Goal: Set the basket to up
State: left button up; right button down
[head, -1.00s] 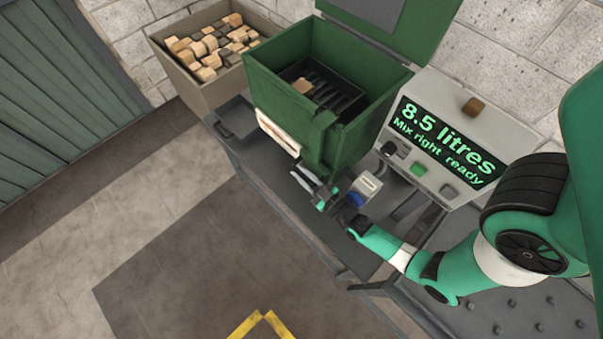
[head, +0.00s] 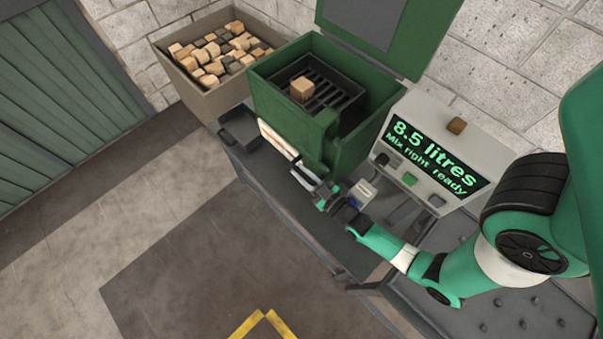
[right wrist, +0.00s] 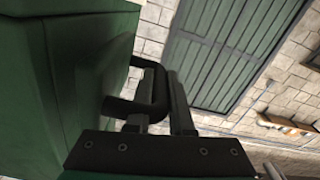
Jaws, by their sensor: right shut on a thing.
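The dark slatted basket (head: 345,92) sits high inside the open green tank (head: 352,148), near its rim, with a wooden block (head: 302,89) on it. My right gripper (head: 316,186) is at the tank's front, low beside a green upright housing. In the right wrist view, my right gripper (right wrist: 176,100) is shut on a black loop-shaped handle (right wrist: 150,92) at the tank's side. In the head view the gripper mostly hides the handle. My left gripper is not in view.
A bin of several wooden blocks (head: 182,82) stands left of the tank. A control panel (head: 447,125) at right reads "8.5 litres, Mix right ready". The tank's lid (head: 420,40) stands open at the back. The floor in front is clear.

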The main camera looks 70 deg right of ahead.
notch_tip(320, 180, up, 7)
jog(key=p, duration=0.4)
jog(key=shift+r, duration=0.15)
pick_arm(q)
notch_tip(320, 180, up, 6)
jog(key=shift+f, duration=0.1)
pick_arm(e)
jog(key=c, duration=0.8)
grip_release()
jog(key=shift+s+a, duration=0.1)
jog(key=shift+s, duration=0.05)
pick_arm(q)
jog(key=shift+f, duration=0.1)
pick_arm(e)
jog(key=v, duration=1.1)
jog(key=shift+s, duration=0.2)
